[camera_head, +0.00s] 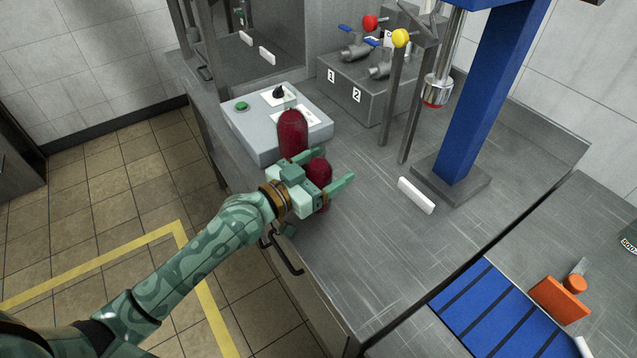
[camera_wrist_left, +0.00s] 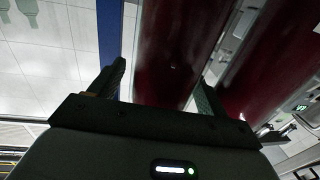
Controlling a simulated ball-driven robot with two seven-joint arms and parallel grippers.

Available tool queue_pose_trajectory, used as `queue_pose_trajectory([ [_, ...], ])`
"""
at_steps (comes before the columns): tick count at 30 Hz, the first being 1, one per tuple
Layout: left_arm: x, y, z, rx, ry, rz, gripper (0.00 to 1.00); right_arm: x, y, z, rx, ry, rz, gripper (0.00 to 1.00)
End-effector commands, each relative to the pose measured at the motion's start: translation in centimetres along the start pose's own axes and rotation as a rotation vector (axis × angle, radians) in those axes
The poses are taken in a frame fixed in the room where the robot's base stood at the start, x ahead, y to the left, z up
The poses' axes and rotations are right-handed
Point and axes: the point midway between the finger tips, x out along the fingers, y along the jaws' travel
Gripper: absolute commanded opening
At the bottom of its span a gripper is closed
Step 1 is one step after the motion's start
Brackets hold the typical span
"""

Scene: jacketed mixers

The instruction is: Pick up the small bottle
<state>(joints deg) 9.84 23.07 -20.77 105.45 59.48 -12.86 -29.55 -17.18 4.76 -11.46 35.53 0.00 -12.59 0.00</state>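The small dark red bottle (camera_head: 319,172) stands on the grey metal bench, beside a taller dark red bottle (camera_head: 292,132). My left gripper (camera_head: 329,165) is open at the small bottle, with one finger on either side of it. In the left wrist view the small bottle (camera_wrist_left: 168,50) shows between the fingers, with a gap to the left finger; the right finger is close to it, and contact cannot be told. The taller bottle (camera_wrist_left: 268,62) is just beyond the right finger. My right gripper is not in view.
A grey control box (camera_head: 262,137) with a green button is behind the taller bottle. A valve block (camera_head: 362,98), a blue stand (camera_head: 478,100) and a white bar (camera_head: 416,195) are farther right. A blue striped mat (camera_head: 492,310) lies lower right.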

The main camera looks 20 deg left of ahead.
Motion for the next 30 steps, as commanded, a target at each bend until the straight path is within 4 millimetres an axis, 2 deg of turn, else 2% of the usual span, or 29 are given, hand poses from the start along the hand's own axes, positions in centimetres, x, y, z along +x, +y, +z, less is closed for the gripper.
queue_pose_trajectory([
  [1,0.0,0.0,0.0,0.000,0.000,0.000,0.63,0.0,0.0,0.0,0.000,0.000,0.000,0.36],
  [6,0.0,0.0,0.0,0.000,0.000,0.000,0.16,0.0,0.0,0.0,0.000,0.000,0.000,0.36],
  [7,0.0,0.0,-0.1,0.000,0.003,-0.001,0.12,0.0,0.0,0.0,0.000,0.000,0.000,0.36],
  [14,0.0,0.0,-0.2,0.000,0.003,-0.001,0.12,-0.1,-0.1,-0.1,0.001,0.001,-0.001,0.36],
  [19,0.0,0.0,-1.5,0.000,0.006,-0.001,0.12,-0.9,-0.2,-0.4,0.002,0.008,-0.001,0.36],
  [24,-0.3,0.2,-4.5,0.001,0.007,0.000,0.12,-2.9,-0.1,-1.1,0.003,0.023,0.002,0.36],
  [30,-3.1,2.4,-8.7,0.000,0.008,0.000,0.12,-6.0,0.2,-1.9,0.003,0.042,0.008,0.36],
])
